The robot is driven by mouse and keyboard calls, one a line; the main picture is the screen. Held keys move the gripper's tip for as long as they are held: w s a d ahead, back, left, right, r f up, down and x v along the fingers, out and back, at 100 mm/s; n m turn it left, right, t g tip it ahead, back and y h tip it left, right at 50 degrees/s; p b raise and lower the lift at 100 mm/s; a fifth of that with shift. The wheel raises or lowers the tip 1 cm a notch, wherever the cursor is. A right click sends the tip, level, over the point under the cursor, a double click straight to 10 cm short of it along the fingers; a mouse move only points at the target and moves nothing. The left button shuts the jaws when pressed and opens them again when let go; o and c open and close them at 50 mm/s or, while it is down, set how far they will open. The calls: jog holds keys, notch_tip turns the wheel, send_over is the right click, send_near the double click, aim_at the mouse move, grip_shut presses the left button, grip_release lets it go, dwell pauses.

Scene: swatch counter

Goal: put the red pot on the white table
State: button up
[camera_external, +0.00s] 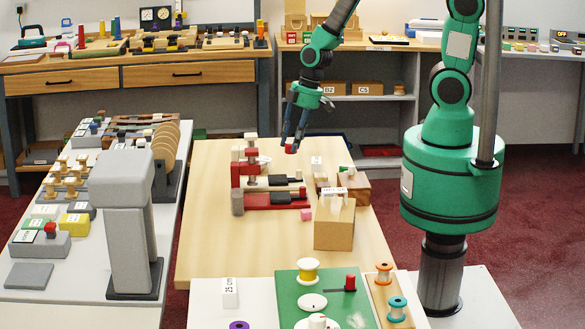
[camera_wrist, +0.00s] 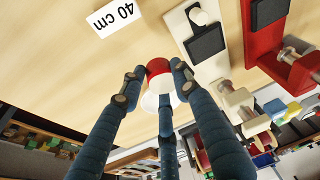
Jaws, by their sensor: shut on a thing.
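My gripper (camera_external: 291,148) has dark blue fingers and is closed around a small red and white piece (camera_wrist: 158,72), which looks like the red pot. The piece also shows as a red spot (camera_external: 291,149) at the fingertips in the external view. It is held over the far part of the light wooden table (camera_external: 205,220), apparently a little above it. A white-topped table (camera_external: 203,310) stands at the front. Another pale table (camera_external: 172,215) runs along the left. I cannot tell which one is the white table.
A red and grey clamp-like device (camera_external: 246,165) stands close left of my gripper. A wooden block holder (camera_external: 334,222) stands nearer the camera. A large grey machine (camera_external: 122,180) rises on the left table. A green board (camera_external: 286,288) with spools covers much of the front table.

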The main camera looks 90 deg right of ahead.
aim_at(290, 144)
jog(key=shift+r, duration=1.3)
jog(key=shift+p, duration=0.3)
jog(key=shift+w+r, duration=0.3)
jog(key=shift+w, duration=0.25)
jog(key=w+r+p, duration=0.3)
jog(key=w+r, duration=0.2)
jog(key=w, duration=0.7)
jog(key=w+a+f+b, duration=0.1)
jog(key=w+a+f, duration=0.2)
jog(key=w, duration=0.2)
jog(key=w+a+f+m+b, duration=0.1)
jog(key=w+a+f, duration=0.2)
jog(key=w, duration=0.2)
jog(key=w+a+f+m+b, duration=0.1)
jog(key=w+a+f, duration=0.2)
jog(key=w+a, duration=0.1)
jog(key=shift+w+f+h, duration=0.3)
jog(key=shift+w+f, duration=0.05)
jog(key=shift+w, duration=0.2)
